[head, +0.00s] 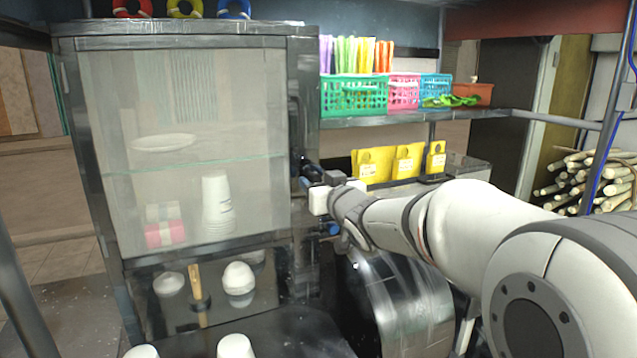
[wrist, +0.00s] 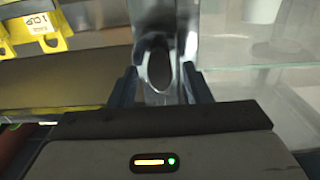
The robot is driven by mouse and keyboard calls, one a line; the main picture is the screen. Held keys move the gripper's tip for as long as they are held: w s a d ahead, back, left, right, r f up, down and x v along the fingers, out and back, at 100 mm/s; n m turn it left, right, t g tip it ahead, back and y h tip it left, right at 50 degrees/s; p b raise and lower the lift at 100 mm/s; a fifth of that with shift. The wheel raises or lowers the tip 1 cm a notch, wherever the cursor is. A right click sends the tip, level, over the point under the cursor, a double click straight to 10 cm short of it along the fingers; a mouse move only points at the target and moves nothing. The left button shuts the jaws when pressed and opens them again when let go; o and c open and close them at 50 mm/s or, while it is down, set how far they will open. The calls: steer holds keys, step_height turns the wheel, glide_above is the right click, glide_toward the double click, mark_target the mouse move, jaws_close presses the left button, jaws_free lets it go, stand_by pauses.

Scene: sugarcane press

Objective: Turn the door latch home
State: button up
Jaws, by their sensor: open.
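The glass-fronted cabinet (head: 185,100) stands at the left in the head view, with its dark metal frame. Its door appears to sit flush with the frame. The door latch shows in the wrist view as a dark, rounded knob (wrist: 159,68) on a shiny metal post. My gripper (wrist: 160,88) is open, with one dark finger on each side of the latch. I cannot tell whether either finger touches it. In the head view my gripper (head: 308,174) is at the cabinet's right edge. It and the dark frame hide the latch there.
Right of the cabinet, a shelf (head: 425,115) holds a green basket (head: 354,96) and other baskets. Yellow tagged packets (head: 373,164) stand below it. A shiny metal drum (head: 400,300) sits under my arm. White cups (head: 217,205) and a plate (head: 163,143) are behind the glass.

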steer(key=shift+c, duration=0.4)
steer(key=c, duration=0.9)
steer(key=shift+o, duration=0.2)
steer(key=shift+f, duration=0.1)
steer(key=shift+s+a+f+n+b, duration=0.15)
steer(key=shift+n+b, duration=2.85)
steer(key=shift+n, duration=1.5)
steer(key=shift+w+a+f+n+b, duration=0.1)
steer(key=shift+n+b, duration=2.9)
steer(key=shift+n, duration=1.5)
